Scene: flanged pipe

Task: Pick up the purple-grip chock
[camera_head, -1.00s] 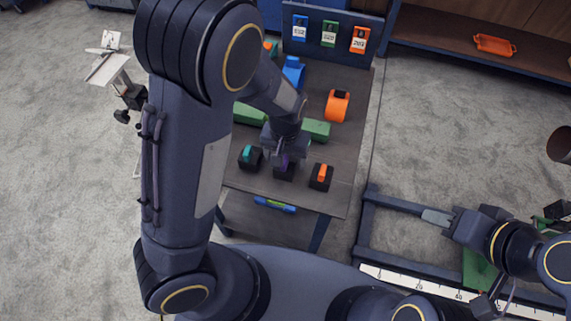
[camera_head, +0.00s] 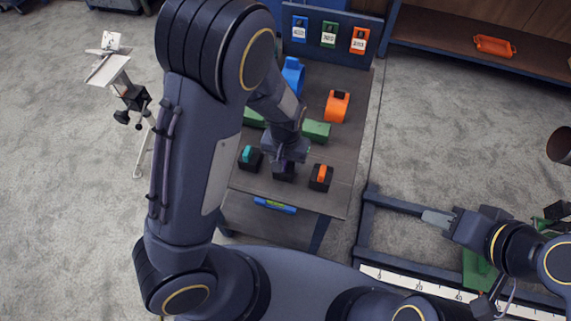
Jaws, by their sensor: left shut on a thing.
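The purple-grip chock (camera_head: 284,174) is a small black block at the near part of the dark table, between the teal-grip chock (camera_head: 249,158) and the orange-grip chock (camera_head: 320,177). Its purple grip is mostly hidden by my left gripper (camera_head: 287,162), which comes down over it from above and is shut on it. I cannot tell whether the block touches the tabletop. My right arm is at the lower right; its gripper end (camera_head: 440,218) is too unclear to tell whether the jaws are open.
A tag board (camera_head: 330,55) closes the back edge. A blue level (camera_head: 274,206) is at the front edge. A ruled frame (camera_head: 370,225) lies at right.

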